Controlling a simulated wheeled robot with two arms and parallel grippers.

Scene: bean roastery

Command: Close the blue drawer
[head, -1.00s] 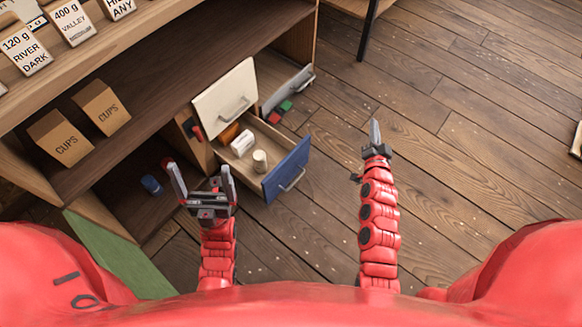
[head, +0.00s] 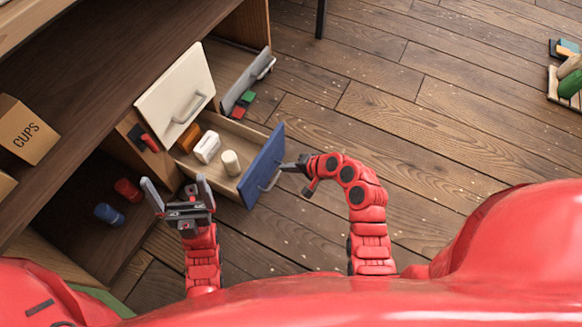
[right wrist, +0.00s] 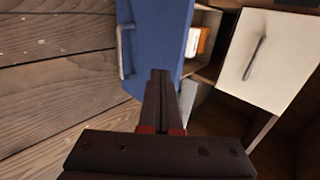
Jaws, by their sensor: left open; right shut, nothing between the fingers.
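The blue drawer (head: 262,164) stands pulled out from the cabinet, with its blue front facing right and a metal handle on it. Inside it lie an orange block (head: 189,138), a white block (head: 207,147) and a cream cylinder (head: 230,163). My right gripper (head: 284,167) is shut and empty, its tips at the drawer front near the handle; I cannot tell if they touch. In the right wrist view the blue front (right wrist: 152,40) fills the area just beyond the fingers. My left gripper (head: 176,190) is open and empty, left of the drawer.
A white-fronted drawer (head: 178,93) sits beside the blue one, and a grey-fronted drawer (head: 250,82) stands open behind it. A box marked CUPS (head: 24,130) is on the shelf. A blue cup-like item (head: 109,214) and a red one (head: 127,189) lie low.

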